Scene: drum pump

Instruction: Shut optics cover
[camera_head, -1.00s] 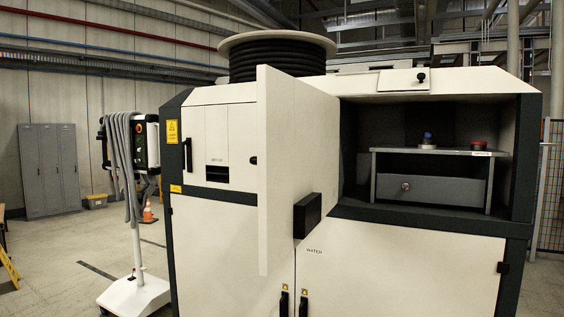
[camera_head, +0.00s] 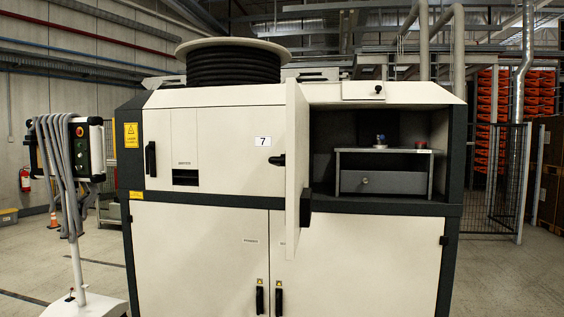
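A large cream machine cabinet (camera_head: 200,230) with dark edges fills the middle of the head view. Its optics cover seems to be the tall cream door panel (camera_head: 296,150), which stands swung open toward me, seen nearly edge-on. A black block handle (camera_head: 305,207) sits on its lower part. To its right is the open bay (camera_head: 410,130), dark inside, with a grey shelf box (camera_head: 345,182) bearing a blue-topped knob (camera_head: 380,141) and a red knob (camera_head: 421,145). A small cream flap (camera_head: 362,90) with a black knob lies above the bay. My gripper is not in view.
A white wheeled stand (camera_head: 80,300) with a hanging grey hose and control box (camera_head: 88,150) is at the left. A black hose reel (camera_head: 234,66) sits on top. A mesh fence (camera_head: 500,180) stands at the right. Floor shows free on both sides.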

